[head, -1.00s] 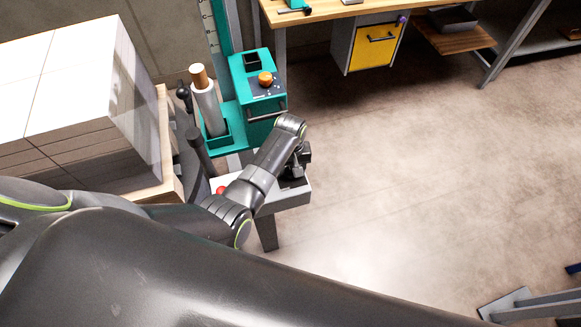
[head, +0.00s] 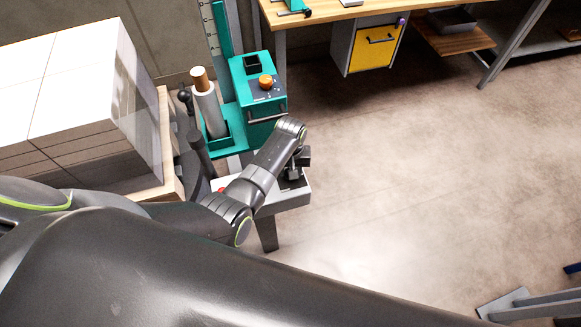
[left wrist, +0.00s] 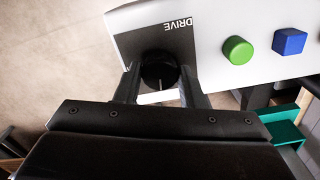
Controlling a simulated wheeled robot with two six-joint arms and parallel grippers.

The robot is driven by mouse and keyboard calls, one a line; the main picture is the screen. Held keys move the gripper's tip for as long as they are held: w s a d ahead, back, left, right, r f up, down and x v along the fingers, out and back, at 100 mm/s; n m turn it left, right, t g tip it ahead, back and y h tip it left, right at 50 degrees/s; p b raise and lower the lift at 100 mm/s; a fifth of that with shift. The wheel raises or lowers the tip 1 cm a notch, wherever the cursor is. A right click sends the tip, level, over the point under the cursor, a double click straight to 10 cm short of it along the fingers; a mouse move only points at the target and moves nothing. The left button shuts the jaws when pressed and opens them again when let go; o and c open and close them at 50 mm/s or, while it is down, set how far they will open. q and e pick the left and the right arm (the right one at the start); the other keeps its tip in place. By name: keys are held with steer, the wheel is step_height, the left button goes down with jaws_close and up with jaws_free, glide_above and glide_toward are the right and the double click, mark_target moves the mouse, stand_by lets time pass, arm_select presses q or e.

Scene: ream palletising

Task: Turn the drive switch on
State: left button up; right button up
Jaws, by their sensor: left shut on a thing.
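The drive switch (left wrist: 158,66) is a dark round knob on a black plate marked DRIVE, on a pale control panel (left wrist: 212,20) in the left wrist view. A short pale line shows at the knob's near side. My left gripper (left wrist: 159,76) has one finger on each side of the knob and is shut on it. In the head view my left arm reaches over the grey panel (head: 268,205), and the gripper (head: 294,172) is at its right part. The knob itself is hidden there. My right gripper is not in view.
A green round button (left wrist: 238,50) and a blue square button (left wrist: 289,42) sit beside the switch. A red button (head: 221,190) shows on the panel. A teal machine (head: 240,70) stands behind, and a stack of wrapped reams (head: 75,95) is at left.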

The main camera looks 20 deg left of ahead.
arm_select(q)
steer(key=m+p, duration=0.2)
steer(key=m, duration=0.1)
steer(key=shift+r, duration=0.15)
steer(key=m+p, duration=0.1)
steer(key=m, duration=0.3)
steer(key=shift+p, duration=0.3)
steer(key=m+p, duration=0.1)
steer(key=m, duration=0.3)
steer(key=shift+m, duration=0.3)
steer(key=shift+m+p, duration=0.6)
steer(key=shift+m, duration=1.6)
steer(key=o, duration=1)
